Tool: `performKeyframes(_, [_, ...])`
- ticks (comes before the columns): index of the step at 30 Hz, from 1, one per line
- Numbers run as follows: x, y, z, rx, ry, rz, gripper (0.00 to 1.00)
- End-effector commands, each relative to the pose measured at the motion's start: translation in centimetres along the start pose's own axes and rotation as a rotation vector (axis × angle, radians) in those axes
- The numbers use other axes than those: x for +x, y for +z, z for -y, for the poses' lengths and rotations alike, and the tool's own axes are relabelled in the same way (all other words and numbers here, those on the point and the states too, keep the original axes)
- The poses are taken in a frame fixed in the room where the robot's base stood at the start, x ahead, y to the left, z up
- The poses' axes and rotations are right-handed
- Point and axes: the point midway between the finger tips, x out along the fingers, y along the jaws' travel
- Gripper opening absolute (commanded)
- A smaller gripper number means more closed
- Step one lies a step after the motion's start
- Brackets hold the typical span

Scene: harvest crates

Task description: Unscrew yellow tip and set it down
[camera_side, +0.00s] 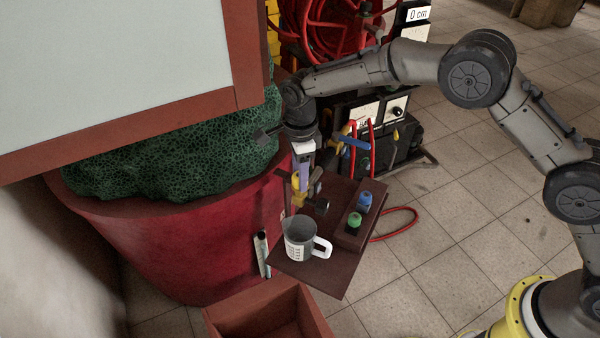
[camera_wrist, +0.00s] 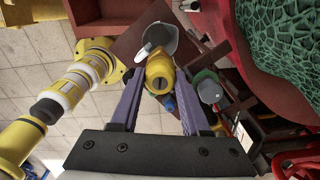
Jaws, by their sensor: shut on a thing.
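My gripper (camera_side: 300,178) points down above the small brown shelf. In the wrist view its purple fingers (camera_wrist: 159,88) are shut on the yellow tip (camera_wrist: 159,72), which shows a round dark opening. In the side view the yellow tip (camera_side: 299,198) is just below the fingers, with dark knob-like parts beside it. I cannot tell whether it is still attached to anything. A green tip (camera_side: 355,219) and a blue tip (camera_side: 365,200) stand on a brown block (camera_side: 349,240) to the right.
A grey-and-white mug (camera_side: 300,240) stands on the brown shelf (camera_side: 320,277), close below my gripper. A brown crate (camera_side: 265,310) is in front. A hose reel (camera_side: 330,25) stands behind.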

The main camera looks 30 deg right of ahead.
Motion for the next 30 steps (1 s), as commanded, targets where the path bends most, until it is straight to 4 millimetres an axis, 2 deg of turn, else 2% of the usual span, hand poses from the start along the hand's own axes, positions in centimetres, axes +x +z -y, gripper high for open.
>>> performKeyframes(6, [-0.09, 0.01, 0.01, -0.127, -0.001, 0.000, 0.00])
performKeyframes(13, [-0.09, 0.02, 0.02, -0.131, -0.001, 0.001, 0.00])
performKeyframes(20, [-0.10, 0.02, 0.02, -0.266, -0.001, 0.001, 0.00])
performKeyframes(30, [-0.11, 0.02, 0.02, -0.309, -0.001, 0.001, 0.00])
